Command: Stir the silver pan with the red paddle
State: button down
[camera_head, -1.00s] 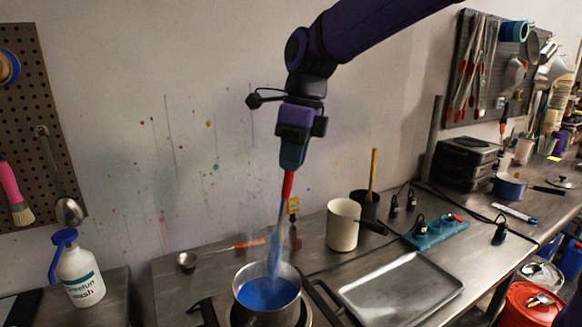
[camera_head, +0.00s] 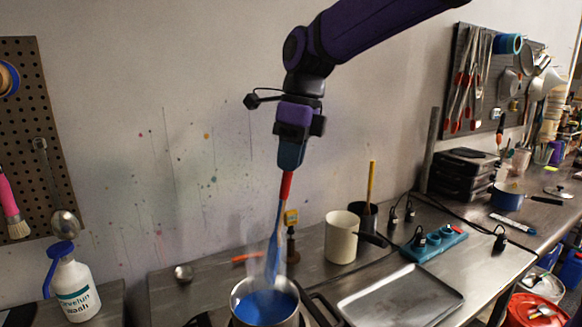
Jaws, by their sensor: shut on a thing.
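The silver pan (camera_head: 238,297) stands on a burner at the bottom middle and holds blue liquid (camera_head: 266,309). Faint steam rises over it. My gripper (camera_head: 288,168) is above the pan, shut on the red handle top of the paddle (camera_head: 286,187). The paddle hangs down, slightly tilted, and its lower part is coated blue. Its lower end reaches down to the pan's opening and meets the blue liquid; how deep it goes cannot be seen. The gripper's fingertips are partly hidden around the handle.
A cream pot (camera_head: 340,238) and a dark pot with a yellow handle (camera_head: 371,183) stand to the right. A metal tray (camera_head: 400,296) lies right of the pan. A blue power strip (camera_head: 436,243) with cables lies behind it.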

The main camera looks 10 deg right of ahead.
jog(key=shift+r, duration=4.4)
